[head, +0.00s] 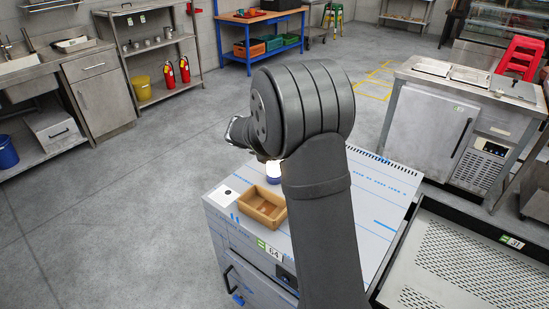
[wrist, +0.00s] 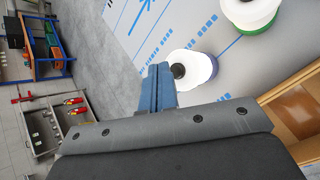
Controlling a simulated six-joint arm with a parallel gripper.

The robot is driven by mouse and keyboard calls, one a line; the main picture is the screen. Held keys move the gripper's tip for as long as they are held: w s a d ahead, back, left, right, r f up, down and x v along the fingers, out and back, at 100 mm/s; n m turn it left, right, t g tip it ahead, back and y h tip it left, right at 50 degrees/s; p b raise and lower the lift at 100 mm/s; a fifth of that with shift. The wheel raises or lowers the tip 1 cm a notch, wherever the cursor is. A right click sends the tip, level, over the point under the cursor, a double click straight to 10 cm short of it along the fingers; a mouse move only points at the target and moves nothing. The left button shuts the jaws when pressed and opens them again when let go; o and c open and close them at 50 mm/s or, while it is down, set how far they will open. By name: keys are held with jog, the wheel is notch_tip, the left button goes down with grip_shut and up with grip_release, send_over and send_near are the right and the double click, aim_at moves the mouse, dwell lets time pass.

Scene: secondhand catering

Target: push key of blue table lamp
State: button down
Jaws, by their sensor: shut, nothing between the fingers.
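The blue table lamp (head: 274,174) stands on the film-covered cabinet top, beside the wooden tray, with its white shade bright and its blue base below. In the wrist view the lamp (wrist: 200,66) is seen from above: a white shade, a black knob on its near side and a little blue at its far edge. My gripper (wrist: 158,72) is shut and empty. Its blue fingertips appear just left of the black knob; I cannot tell whether they touch it. In the head view my arm hides the fingers.
A second white-shaded lamp with a green base (wrist: 274,32) stands close by. The wooden tray (head: 251,211) sits next to the blue lamp and holds little that I can make out. The cabinet top (head: 380,190) is bare at right.

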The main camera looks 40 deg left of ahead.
jog(key=shift+f, duration=0.2)
dwell(0.6)
jog(key=shift+f, duration=0.25)
jog(key=shift+f, duration=0.4)
dwell(0.5)
jog(key=shift+r, duration=0.85)
jog(key=shift+r, duration=2.5)
